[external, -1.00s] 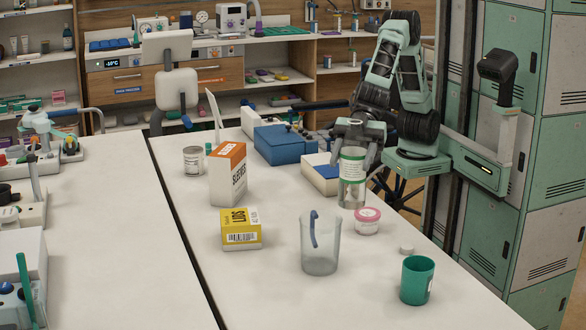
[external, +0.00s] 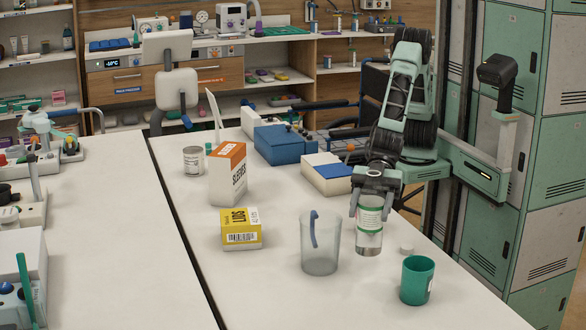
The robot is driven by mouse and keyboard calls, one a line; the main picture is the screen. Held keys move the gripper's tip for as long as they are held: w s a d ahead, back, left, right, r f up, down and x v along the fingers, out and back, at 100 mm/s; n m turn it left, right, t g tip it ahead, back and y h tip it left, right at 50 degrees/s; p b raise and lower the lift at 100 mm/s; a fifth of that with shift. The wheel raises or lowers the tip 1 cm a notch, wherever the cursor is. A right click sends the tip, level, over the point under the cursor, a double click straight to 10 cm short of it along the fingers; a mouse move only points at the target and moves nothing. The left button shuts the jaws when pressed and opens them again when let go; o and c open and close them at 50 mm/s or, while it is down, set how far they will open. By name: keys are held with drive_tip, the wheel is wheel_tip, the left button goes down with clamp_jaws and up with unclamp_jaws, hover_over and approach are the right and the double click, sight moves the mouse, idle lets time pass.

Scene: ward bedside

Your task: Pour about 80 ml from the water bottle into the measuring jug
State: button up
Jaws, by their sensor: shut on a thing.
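The water bottle (external: 369,240) is clear, with a white and green label, and is upright. My gripper (external: 369,200) is shut on its upper part from behind. I cannot tell whether the bottle's base touches the table. The measuring jug (external: 320,255) is clear with a blue handle and stands upright just left of the bottle, a small gap between them in the picture. No water shows clearly in the jug. The bottle's mouth is hidden by my gripper.
A yellow box (external: 241,229) and an orange-topped box (external: 228,174) stand left of the jug. A white and blue box (external: 328,174) lies behind. The table's front left is clear.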

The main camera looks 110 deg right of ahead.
drive_tip(key=shift+f, duration=1.4)
drive_tip(key=shift+r+p, duration=0.15)
drive_tip(key=shift+p, duration=0.2)
